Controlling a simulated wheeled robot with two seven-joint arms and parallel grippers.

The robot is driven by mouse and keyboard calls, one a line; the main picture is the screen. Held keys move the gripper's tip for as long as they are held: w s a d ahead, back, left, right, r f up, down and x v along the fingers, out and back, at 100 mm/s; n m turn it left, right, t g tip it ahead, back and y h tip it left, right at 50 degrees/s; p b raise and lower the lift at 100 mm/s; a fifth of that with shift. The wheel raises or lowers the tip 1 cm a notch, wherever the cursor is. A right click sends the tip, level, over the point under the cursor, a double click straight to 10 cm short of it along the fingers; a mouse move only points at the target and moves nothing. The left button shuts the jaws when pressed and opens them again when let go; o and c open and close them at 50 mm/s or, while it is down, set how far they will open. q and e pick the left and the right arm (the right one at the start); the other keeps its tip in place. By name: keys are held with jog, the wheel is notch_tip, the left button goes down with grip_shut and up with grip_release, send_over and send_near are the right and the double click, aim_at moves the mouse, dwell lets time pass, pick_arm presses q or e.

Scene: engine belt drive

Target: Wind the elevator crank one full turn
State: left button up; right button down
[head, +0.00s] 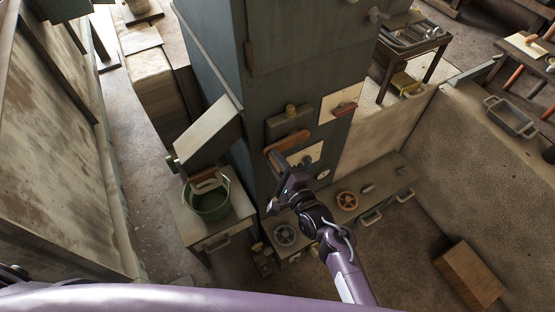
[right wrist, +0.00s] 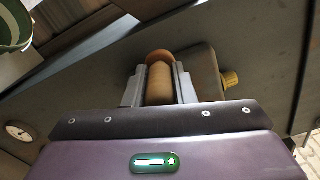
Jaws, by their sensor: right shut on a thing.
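The elevator crank (head: 287,141) is a brown bar on the front of the tall grey cabinet, below a grey box with a yellow knob. My right gripper (head: 280,163) is at the crank's left part in the head view. In the right wrist view its fingers are shut on the wooden crank handle (right wrist: 160,84), one on each side. A round brown end shows just beyond the handle. The gripper hides part of the crank in the head view. My left gripper does not show clearly in either view.
The cabinet (head: 262,80) also bears a pale panel with a brown handle (head: 345,108). A green bucket (head: 209,202) stands on a small table at left. A low bench with an orange handwheel (head: 347,200) is at right. A wooden box (head: 470,276) lies on the floor.

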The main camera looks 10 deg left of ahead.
jog(key=shift+r+m+p, duration=0.3)
jog(key=shift+r, duration=0.15)
jog(key=c, duration=1.2)
grip_release()
jog(key=shift+f, duration=0.1)
jog(key=shift+s+d, duration=0.2)
jog(key=shift+s, duration=0.05)
jog(key=b+v, duration=0.1)
jog(key=v, duration=0.6)
